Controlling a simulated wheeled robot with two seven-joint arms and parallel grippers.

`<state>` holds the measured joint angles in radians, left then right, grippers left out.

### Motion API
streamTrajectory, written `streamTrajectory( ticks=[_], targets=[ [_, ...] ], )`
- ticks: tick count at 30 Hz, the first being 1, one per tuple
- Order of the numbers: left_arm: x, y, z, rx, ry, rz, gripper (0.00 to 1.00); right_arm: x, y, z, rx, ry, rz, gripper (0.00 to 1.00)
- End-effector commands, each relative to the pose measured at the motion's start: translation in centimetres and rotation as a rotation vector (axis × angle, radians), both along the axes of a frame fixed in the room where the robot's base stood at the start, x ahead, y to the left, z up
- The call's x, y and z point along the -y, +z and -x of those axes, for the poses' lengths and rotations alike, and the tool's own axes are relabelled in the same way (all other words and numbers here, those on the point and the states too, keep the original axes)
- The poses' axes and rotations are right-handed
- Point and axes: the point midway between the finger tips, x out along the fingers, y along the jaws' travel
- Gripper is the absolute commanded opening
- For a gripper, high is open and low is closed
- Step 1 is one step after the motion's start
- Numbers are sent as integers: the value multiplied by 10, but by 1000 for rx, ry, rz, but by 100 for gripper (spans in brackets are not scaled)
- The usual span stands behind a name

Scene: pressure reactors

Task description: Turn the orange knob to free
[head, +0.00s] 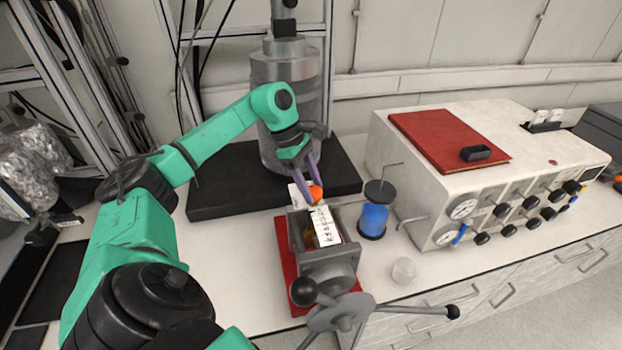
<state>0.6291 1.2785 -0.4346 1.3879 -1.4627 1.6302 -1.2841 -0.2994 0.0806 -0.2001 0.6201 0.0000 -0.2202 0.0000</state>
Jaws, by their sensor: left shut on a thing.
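The orange knob (316,192) sits at the top of the grey vise-like holder (332,262), among white labels (326,226) with dark print. My left gripper (312,190) reaches down from above, with its two purple fingers shut on the orange knob. The fingers partly cover the knob, and its exact turn position cannot be read. The labels' print is too small to read. My right gripper is not in view.
The holder stands on a red base (286,262), with a black-knobbed handle (304,292) in front. A blue cylinder (373,218) and a small clear cup (403,270) stand to the right. A white control box (470,190) fills the right. A steel vessel (270,75) stands behind.

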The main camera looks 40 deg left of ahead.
Motion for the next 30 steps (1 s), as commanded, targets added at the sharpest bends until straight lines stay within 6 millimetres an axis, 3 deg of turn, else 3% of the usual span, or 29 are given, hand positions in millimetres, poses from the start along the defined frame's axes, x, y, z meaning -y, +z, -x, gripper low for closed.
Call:
streamTrajectory(
  ticks=[10,24,25,27,30],
  targets=[
    [0,2,-2,4,-122,1,0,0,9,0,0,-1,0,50],
    [0,1,-1,4,-137,-1,0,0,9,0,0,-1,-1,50],
    [0,1,-1,4,-137,-1,62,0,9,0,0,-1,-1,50],
    [0,1,-1,3,-136,-1,84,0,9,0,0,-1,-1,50],
    [0,0,-1,3,-136,-1,84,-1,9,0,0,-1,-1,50]
  ],
)
